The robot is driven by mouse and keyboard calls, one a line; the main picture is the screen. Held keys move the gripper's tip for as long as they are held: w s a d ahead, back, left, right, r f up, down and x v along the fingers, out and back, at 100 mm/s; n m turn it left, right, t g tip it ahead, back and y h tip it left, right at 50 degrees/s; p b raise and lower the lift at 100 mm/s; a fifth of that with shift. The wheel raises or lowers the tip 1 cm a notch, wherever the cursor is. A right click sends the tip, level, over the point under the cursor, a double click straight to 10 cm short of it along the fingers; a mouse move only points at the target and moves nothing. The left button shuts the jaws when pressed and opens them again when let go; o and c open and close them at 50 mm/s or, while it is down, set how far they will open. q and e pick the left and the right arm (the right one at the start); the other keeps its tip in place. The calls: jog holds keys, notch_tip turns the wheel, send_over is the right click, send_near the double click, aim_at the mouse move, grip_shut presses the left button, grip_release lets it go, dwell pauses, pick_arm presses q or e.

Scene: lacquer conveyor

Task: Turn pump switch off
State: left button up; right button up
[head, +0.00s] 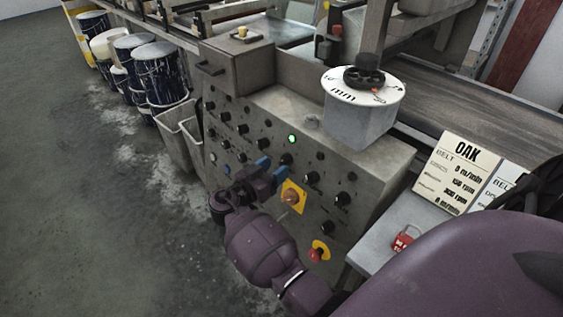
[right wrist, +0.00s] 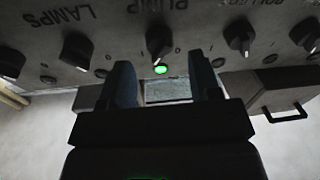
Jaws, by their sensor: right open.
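The pump switch is a black rotary knob under the word PUMP in the right wrist view (right wrist: 158,42). A lit green lamp (right wrist: 160,70) is right beside the knob. The lamp also glows in the head view (head: 292,139), and the knob (head: 287,158) shows just below it. My right gripper (head: 271,168) is open, with blue finger pads, in front of the panel. In the right wrist view its fingers (right wrist: 165,82) frame the lamp, short of the knob. No contact shows. My left gripper is out of view.
The grey control panel (head: 255,150) carries several other knobs, a yellow-backed button (head: 292,196) and a red emergency button (head: 318,252). A white drum-shaped dial (head: 362,100) stands on top. An OAK card (head: 462,172) and a red padlock (head: 405,239) are at right.

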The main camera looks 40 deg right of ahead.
aim_at(282, 162)
jog(key=shift+w+d, duration=0.15)
jog(key=shift+d, duration=0.65)
jog(key=shift+w+d, duration=0.15)
jog(key=shift+d, duration=0.65)
jog(key=shift+c, duration=0.4)
